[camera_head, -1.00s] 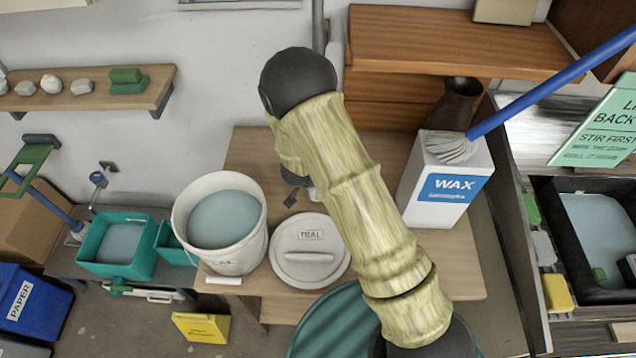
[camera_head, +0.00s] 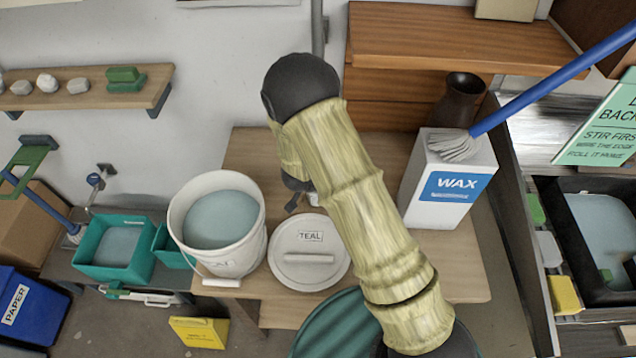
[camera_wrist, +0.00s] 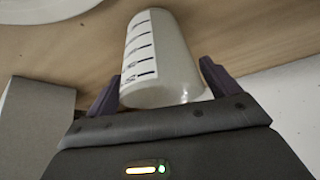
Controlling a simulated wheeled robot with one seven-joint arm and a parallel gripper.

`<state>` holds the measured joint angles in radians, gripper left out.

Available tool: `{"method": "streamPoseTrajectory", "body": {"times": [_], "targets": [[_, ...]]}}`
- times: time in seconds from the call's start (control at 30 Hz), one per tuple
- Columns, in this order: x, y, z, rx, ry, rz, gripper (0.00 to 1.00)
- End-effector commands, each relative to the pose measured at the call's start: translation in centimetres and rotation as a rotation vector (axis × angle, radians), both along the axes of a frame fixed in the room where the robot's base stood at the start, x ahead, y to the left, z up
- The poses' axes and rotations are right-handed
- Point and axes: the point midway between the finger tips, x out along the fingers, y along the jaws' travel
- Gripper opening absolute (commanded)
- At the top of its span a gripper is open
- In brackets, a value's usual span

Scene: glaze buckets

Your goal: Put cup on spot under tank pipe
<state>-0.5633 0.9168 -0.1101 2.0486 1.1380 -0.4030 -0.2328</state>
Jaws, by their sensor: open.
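A pale, translucent cup (camera_wrist: 172,60) with a marked scale strip shows in the wrist view, with its rim towards me. My gripper (camera_wrist: 157,76) is open, with one dark finger on each side of the cup. The cup stands between the fingers, and I cannot tell whether either finger touches it. No marked spot is clear.
The wooden table (camera_head: 250,150) holds a white bucket (camera_head: 222,262) of blue-grey glaze, a lid (camera_head: 310,276) labelled TEAL and a WAX box (camera_head: 450,212). Teal tubs (camera_head: 112,268) stand at left.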

Motion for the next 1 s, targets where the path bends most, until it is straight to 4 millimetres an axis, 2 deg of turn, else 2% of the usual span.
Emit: {"method": "streamPoseTrajectory", "body": {"times": [0.27,0.8,1.0], "targets": [[-0.4,0.2,1.1,0.001,-0.001,0.0,0.88],[-5.2,2.4,9.5,0.001,-0.002,0.001,0.88],[-5.9,2.7,10.5,0.0,0.0,0.0,0.88]]}}
